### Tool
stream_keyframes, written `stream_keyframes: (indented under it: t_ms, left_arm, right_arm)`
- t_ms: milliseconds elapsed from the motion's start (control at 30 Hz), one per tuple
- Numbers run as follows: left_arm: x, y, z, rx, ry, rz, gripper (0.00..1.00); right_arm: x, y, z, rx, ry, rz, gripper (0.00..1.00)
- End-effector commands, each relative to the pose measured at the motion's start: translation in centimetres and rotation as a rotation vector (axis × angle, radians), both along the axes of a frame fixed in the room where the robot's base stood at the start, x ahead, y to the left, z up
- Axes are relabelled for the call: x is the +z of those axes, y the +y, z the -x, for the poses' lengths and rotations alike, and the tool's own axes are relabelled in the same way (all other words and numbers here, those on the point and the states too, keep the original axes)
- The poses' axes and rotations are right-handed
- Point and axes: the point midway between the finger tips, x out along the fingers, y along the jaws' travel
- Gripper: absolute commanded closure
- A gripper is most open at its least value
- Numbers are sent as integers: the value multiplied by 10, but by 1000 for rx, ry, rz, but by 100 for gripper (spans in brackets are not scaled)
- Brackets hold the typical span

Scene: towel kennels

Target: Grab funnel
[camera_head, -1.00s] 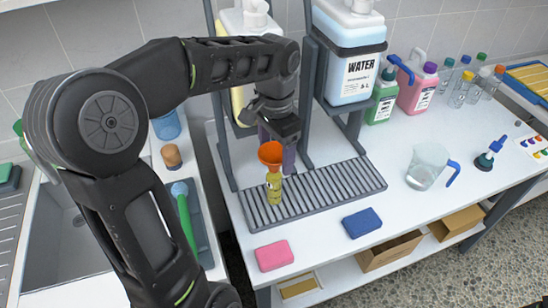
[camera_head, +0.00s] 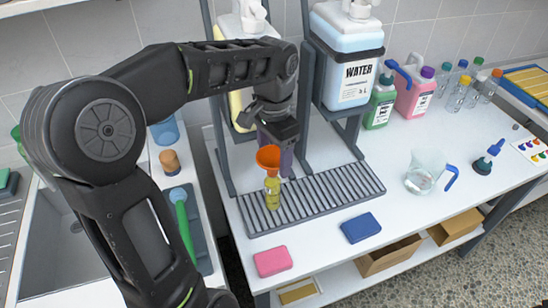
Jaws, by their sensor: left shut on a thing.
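The orange funnel (camera_head: 268,158) stands upright with its spout in the mouth of a small bottle of yellow-green liquid (camera_head: 272,193). The bottle stands on the grey slatted drip tray (camera_head: 330,192). My left gripper (camera_head: 280,151) reaches down from above, just behind the funnel, and is shut on the funnel's rim. The fingertips are partly hidden by the funnel, so the exact grip is unclear. My right gripper is not in view.
Large dispensers hang in a dark frame behind the tray, one a WATER container (camera_head: 352,75). A pink sponge (camera_head: 273,261) and a blue sponge (camera_head: 361,228) lie in front. A clear jug (camera_head: 420,181) stands right. Table around the jug is mostly free.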

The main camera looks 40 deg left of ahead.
Motion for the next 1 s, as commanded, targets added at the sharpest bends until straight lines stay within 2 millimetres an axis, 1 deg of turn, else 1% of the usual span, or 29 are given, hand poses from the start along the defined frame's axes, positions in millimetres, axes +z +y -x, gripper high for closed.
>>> stream_keyframes:
  t_ms: [167,267,367,467,700,800,900,1000]
  left_arm:
    - [16,0,-1,-1,-3,0,72]
    - [30,0,-1,-1,-5,1,72]
    - [28,-16,10,-4,-2,0,72]
    - [28,-36,24,-6,-4,-1,72]
    - [28,-95,66,-6,-5,-1,72]
    - [28,-116,80,-5,-3,0,72]
    - [29,-131,91,-4,-2,0,72]
    - [30,-141,98,-2,-2,1,72]
  right_arm:
    - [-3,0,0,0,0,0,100]
    - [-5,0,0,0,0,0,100]
    - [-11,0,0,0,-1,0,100]
    - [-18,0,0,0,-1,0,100]
    - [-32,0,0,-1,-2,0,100]
    - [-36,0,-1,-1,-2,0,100]
    - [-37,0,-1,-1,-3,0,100]
    - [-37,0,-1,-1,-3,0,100]
